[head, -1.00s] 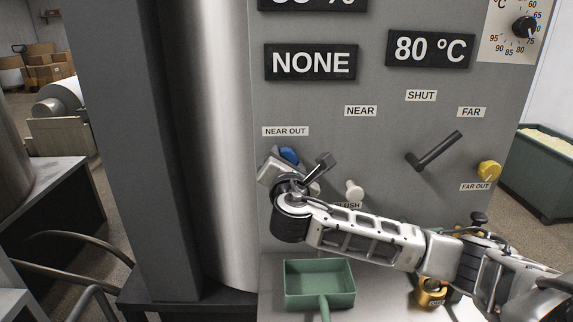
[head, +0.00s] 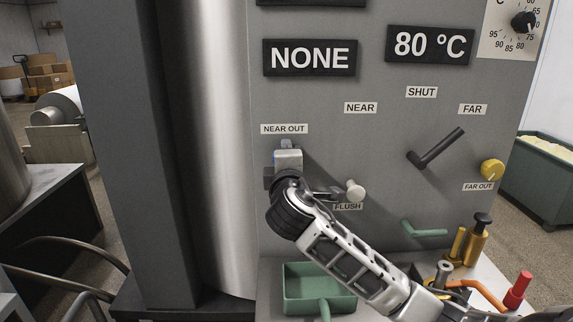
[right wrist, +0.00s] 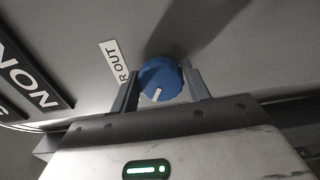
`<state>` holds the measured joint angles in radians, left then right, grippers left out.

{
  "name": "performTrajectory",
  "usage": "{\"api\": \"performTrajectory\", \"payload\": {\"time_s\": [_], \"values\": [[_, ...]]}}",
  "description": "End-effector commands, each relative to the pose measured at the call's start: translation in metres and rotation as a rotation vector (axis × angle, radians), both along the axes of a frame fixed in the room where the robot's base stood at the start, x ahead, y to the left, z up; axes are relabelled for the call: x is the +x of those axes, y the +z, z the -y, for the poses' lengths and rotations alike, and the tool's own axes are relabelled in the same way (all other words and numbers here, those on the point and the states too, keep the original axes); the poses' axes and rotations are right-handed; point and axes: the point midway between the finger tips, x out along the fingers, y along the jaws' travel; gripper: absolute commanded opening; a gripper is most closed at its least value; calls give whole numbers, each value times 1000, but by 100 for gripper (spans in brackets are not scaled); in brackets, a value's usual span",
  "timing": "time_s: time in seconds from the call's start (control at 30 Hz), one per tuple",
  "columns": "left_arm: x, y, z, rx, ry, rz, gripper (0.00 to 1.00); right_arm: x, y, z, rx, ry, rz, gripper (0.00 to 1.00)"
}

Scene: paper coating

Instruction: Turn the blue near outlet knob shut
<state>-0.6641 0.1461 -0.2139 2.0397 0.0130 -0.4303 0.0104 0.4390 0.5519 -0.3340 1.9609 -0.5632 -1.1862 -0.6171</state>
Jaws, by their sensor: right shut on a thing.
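The blue near outlet knob (right wrist: 160,79) is on the grey panel beside the "OUT" label in the right wrist view. A white mark on its face points towards the lower edge of that view. My right gripper (right wrist: 162,86) has one finger on each side of the knob and is shut on it. In the head view my right gripper (head: 287,152) is at the panel just under the NEAR OUT label (head: 284,129) and hides nearly all of the knob. My left gripper is not in view.
A pale flush knob (head: 355,190) is close to the right of my right wrist. A dark lever (head: 436,148) and the yellow FAR OUT knob (head: 492,170) are further right. A green scoop (head: 291,299) lies below, with several tools (head: 477,240) at the lower right.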

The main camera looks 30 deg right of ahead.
Motion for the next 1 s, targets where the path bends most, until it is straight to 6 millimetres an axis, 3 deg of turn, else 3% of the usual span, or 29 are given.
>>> {"api": "performTrajectory", "payload": {"time_s": [1.0], "values": [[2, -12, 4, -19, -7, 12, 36, 1, -6, -3, 761, 0, 458, 24]]}}
